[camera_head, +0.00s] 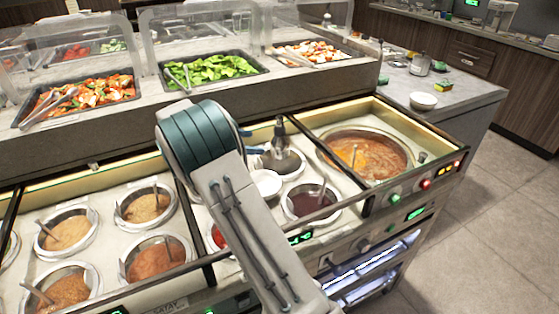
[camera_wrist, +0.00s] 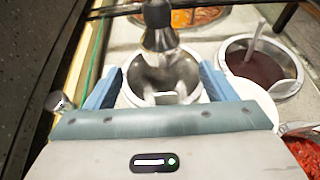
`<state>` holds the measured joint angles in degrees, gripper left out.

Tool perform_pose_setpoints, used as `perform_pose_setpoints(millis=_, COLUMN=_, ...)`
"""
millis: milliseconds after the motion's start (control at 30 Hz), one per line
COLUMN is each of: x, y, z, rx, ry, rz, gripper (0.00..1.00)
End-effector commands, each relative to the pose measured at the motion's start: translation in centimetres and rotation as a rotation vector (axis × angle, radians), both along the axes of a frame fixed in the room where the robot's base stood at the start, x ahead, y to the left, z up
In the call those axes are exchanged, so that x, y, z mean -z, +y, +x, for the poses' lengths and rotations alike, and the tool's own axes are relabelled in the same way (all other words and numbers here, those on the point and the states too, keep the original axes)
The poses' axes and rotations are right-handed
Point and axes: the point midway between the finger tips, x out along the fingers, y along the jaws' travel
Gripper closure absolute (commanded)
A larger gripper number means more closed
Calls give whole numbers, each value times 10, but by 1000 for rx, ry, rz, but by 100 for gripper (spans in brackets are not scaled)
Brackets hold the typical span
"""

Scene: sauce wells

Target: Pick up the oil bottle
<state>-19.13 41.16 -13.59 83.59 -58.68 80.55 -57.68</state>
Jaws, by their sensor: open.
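A dark, narrow-necked thing with a clear or grey lower part (camera_head: 280,134), which looks like the oil bottle, stands at a round metal well (camera_head: 292,163) in the sauce counter. It also shows at the top middle of the wrist view (camera_wrist: 160,36), over the far rim of the well (camera_wrist: 188,72). I cannot tell whether it stands inside the well or behind it. My gripper (camera_wrist: 160,88) is open and empty, with its blue fingers spread on either side of the well, short of the bottle. In the head view my arm partly hides the gripper.
A white bowl or plate (camera_head: 265,184) sits right beside the well. A dark red sauce well (camera_head: 312,201) and a large soup well (camera_head: 368,154) lie to the right. A dark frame bar crosses the counter. Behind it is a raised salad ledge (camera_head: 310,83) with clear guards.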

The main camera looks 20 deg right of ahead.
Motion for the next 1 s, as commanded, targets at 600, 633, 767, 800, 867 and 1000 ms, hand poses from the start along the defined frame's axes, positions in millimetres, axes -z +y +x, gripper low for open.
perform_pose_setpoints(millis=600, x=29, y=-69, z=-2, rx=4, ry=-1, rz=2, gripper=23)
perform_pose_setpoints(millis=633, x=31, y=-73, z=-2, rx=4, ry=-1, rz=2, gripper=23)
perform_pose_setpoints(millis=767, x=39, y=-91, z=-2, rx=4, ry=-1, rz=1, gripper=23)
perform_pose_setpoints(millis=800, x=41, y=-95, z=-2, rx=3, ry=-1, rz=1, gripper=23)
perform_pose_setpoints(millis=867, x=42, y=-98, z=-2, rx=2, ry=-1, rz=2, gripper=23)
perform_pose_setpoints(millis=1000, x=42, y=-98, z=-2, rx=1, ry=-2, rz=2, gripper=23)
